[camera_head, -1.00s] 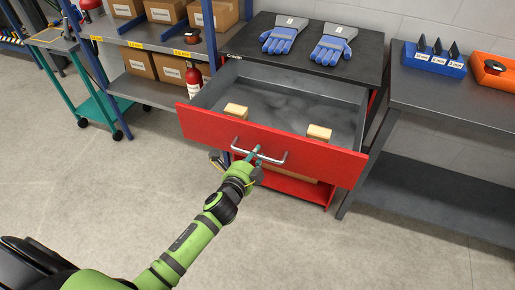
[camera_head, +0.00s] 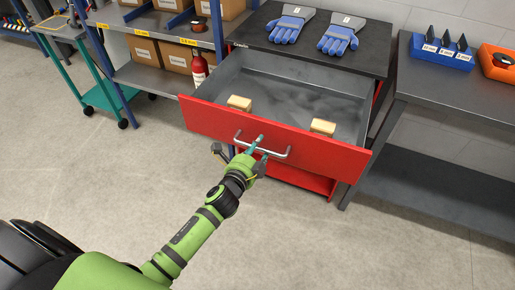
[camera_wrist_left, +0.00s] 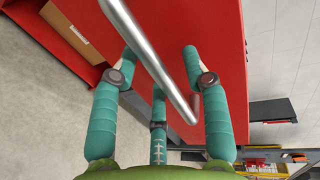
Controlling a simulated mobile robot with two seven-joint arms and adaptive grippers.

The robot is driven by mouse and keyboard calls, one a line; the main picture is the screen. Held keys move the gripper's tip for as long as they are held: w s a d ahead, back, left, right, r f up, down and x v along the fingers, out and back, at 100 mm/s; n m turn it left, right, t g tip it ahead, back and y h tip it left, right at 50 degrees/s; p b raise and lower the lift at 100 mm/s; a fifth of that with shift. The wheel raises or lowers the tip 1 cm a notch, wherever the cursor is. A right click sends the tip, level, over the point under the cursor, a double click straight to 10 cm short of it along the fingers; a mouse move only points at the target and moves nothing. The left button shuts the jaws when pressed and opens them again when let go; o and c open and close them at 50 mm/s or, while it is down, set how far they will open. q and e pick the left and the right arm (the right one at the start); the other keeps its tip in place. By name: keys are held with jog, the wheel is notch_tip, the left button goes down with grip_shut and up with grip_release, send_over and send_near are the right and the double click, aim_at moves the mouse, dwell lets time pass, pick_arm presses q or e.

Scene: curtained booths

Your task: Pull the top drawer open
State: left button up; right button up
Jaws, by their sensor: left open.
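The red-fronted top drawer (camera_head: 276,137) stands well out from its dark-topped cabinet (camera_head: 300,55), its grey inside showing. Its silver bar handle (camera_head: 276,153) is on the front and crosses the left wrist view diagonally (camera_wrist_left: 150,55). My left gripper (camera_head: 258,147) is at the handle's middle, with its teal fingers apart. In the left wrist view, my left gripper (camera_wrist_left: 160,65) has fingers spread on either side of the bar; I cannot tell whether any finger touches it. My right gripper is not in view.
Work gloves (camera_head: 342,34) lie on the cabinet top. A grey bench (camera_head: 440,92) stands to the right; a shelf with boxes (camera_head: 146,80) and a fire extinguisher (camera_head: 199,69) stand left. Floor in front is clear.

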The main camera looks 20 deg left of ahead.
pick_arm(q)
jog(key=shift+s, duration=0.1)
jog(key=v, duration=1.2)
jog(key=s+a+f+n+g, duration=0.1)
jog(key=s+f+n+g, duration=0.4)
jog(key=f, duration=1)
jog(key=s+f+n+g, duration=0.3)
jog(key=s+f, duration=0.3)
jog(key=f, duration=0.9)
jog(key=s+f+n+g, duration=0.2)
jog(key=s+f, duration=0.2)
jog(key=s, duration=0.4)
jog(key=s+f+n+g, duration=0.2)
jog(key=s+f, duration=0.3)
jog(key=s, duration=0.3)
jog(key=s+a+f+n+g, duration=0.1)
jog(key=s+f+n, duration=0.3)
jog(key=s, duration=0.4)
jog(key=shift+f+g+y, duration=0.3)
jog(key=shift+f+g, duration=0.05)
jog(key=shift+g, duration=0.45)
